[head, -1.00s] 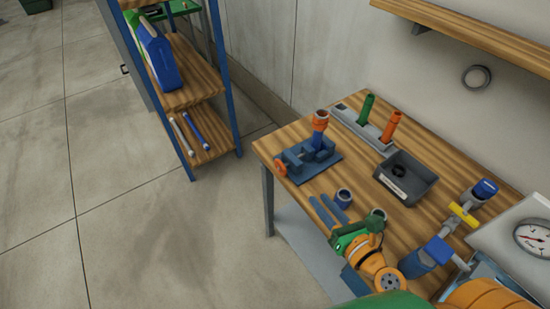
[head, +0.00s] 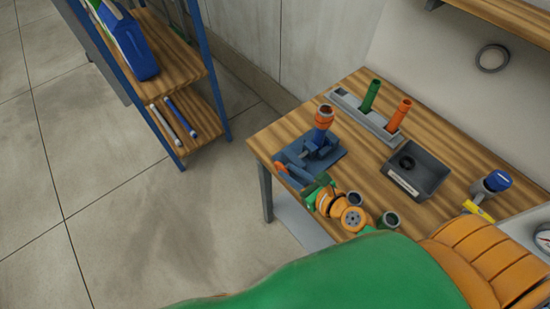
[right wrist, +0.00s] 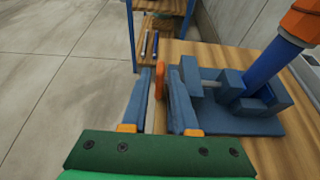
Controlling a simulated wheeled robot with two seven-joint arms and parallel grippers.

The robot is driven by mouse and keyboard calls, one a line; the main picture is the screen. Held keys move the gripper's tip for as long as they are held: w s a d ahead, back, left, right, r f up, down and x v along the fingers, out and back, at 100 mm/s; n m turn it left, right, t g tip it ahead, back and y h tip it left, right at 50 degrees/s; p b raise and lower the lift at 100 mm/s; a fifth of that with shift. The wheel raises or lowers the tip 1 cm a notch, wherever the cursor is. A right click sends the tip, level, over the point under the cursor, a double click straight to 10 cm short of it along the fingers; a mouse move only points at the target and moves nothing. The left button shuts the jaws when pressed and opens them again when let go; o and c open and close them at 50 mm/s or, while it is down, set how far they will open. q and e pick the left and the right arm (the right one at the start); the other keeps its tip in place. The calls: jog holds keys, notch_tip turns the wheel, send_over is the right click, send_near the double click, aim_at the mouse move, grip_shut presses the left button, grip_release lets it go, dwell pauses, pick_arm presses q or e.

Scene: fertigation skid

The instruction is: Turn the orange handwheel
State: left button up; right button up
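The orange handwheel (head: 281,167) sits at the front left end of the blue vise (head: 322,146) on the wooden table. In the right wrist view the handwheel (right wrist: 159,81) shows nearly edge-on, between the two blue-grey fingers of my right gripper (right wrist: 160,90). The fingers stand apart, one on each side of it, and narrow gaps seem to show. In the head view the right gripper (head: 292,175) is at the vise's near left corner, with its fingers partly covering the wheel. A blue pipe with an orange collar (head: 324,117) stands upright in the vise. My left gripper is not in view.
Behind the vise is a grey rack (head: 347,101) with a green and an orange tube. A dark tray (head: 430,168) holds a black ring. Short pipe fittings (head: 390,220) stand near my right wrist. A blue-framed shelf (head: 205,90) stands left, with open floor before it.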

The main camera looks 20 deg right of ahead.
jog(key=b+x, duration=0.1)
jog(key=x, duration=0.6)
jog(key=shift+w+f, duration=0.15)
jog(key=shift+w, duration=0.05)
jog(key=shift+s, duration=0.1)
grip_shut()
